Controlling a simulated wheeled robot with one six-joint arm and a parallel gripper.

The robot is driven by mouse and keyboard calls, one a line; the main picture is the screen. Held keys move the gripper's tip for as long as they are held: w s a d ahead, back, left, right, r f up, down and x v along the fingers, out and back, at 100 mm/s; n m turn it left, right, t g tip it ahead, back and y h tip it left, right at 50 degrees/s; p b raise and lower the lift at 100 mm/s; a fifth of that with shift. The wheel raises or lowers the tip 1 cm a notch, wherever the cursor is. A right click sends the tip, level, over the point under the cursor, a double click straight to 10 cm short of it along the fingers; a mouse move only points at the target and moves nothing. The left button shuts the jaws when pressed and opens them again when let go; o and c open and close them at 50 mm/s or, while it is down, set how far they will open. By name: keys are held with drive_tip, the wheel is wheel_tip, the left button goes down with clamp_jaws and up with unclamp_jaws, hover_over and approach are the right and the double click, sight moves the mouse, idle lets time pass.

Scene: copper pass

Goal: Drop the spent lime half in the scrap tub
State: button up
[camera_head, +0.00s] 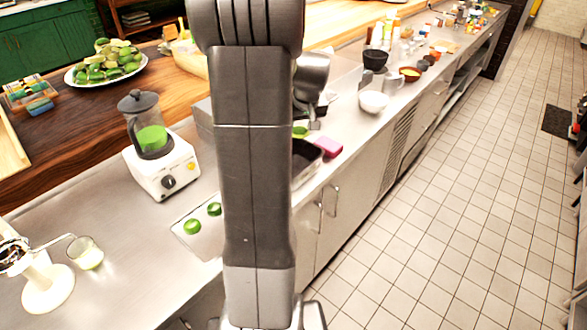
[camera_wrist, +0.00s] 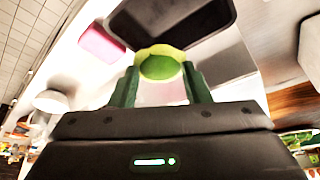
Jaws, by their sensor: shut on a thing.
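My gripper (camera_wrist: 160,78) is shut on a green lime half (camera_wrist: 161,66), which sits between the fingertips with its paler cut face showing. In the head view the held lime half (camera_head: 300,132) shows just right of my arm. A dark open tub (camera_head: 306,158) stands on the counter, partly hidden by my arm. In the wrist view the tub (camera_wrist: 212,17) lies beyond the fingertips, and the lime appears at its near rim in the picture. I cannot tell the height between them.
A pink sponge-like block (camera_head: 329,147) lies beside the tub. Two green lime pieces (camera_head: 192,227) rest on a pale board (camera_head: 203,240). A blender (camera_head: 160,155), a juicer (camera_head: 45,285) with a glass (camera_head: 86,253), and a white bowl (camera_head: 373,102) stand on the counter.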

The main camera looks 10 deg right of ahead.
drive_tip(key=shift+f+b, duration=0.85)
drive_tip(key=shift+f, duration=0.95)
drive_tip(key=o, duration=0.7)
drive_tip(key=shift+o, duration=0.2)
drive_tip(key=b+v, duration=0.1)
drive_tip(key=v, duration=1.3)
drive_tip(key=shift+w+f, duration=0.15)
drive_tip(key=shift+w, duration=0.05)
